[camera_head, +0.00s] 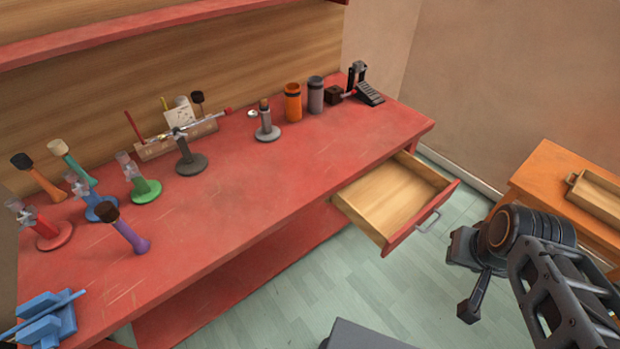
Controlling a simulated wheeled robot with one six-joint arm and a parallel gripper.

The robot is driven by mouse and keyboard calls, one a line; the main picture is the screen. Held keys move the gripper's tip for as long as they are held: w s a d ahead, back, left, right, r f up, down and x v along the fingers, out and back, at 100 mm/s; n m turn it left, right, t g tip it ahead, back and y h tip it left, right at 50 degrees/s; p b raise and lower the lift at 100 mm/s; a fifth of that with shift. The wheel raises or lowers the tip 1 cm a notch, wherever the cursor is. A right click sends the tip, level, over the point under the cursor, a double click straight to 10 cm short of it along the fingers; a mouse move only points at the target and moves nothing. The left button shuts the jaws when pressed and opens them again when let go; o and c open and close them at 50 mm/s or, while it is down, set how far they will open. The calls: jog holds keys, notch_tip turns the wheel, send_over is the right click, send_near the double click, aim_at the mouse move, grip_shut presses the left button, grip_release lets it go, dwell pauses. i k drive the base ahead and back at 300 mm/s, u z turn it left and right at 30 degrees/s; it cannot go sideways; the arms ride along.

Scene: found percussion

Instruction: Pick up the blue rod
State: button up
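A thin blue rod (66,301) lies slanted across a blue blocky holder (48,328) at the near left corner of the red workbench (220,220). The rod's left end reaches toward the picture's edge. My gripper (470,308) is at the lower right, over the floor and in front of the open drawer, far from the rod. Its fingers are dark and small here, so I cannot tell whether they are open or shut. I see nothing held in it.
An open drawer (395,200) juts out from the bench front. An orange table (545,175) with a wooden tray (598,195) is at the right. The bench's front middle is clear.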

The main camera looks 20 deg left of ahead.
aim_at(40, 315)
jog(key=k, duration=0.9)
jog(key=u, duration=2.1)
jog(key=i, duration=1.2)
jog(key=u, duration=0.9)
